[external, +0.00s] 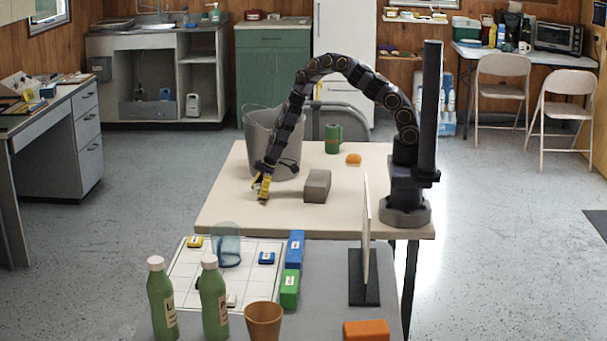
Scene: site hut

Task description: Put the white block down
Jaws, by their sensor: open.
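My gripper (263,192), with yellow on its fingers, points down just above or at the surface of the pale table (225,213), toward its left side. It is open. Whether a white block lies between or under the fingertips is too small to tell. A small whitish block (231,300) lies on the white gridded board (188,270) on the nearer table, beside a green bottle. It is well apart from my gripper.
A grey block (317,186) lies right of my gripper. A grey bin (259,128) stands behind it. A green mug (333,138) and orange object (353,159) are farther back. An upright panel (366,225) stands nearer, at right. The pale table's front left is clear.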

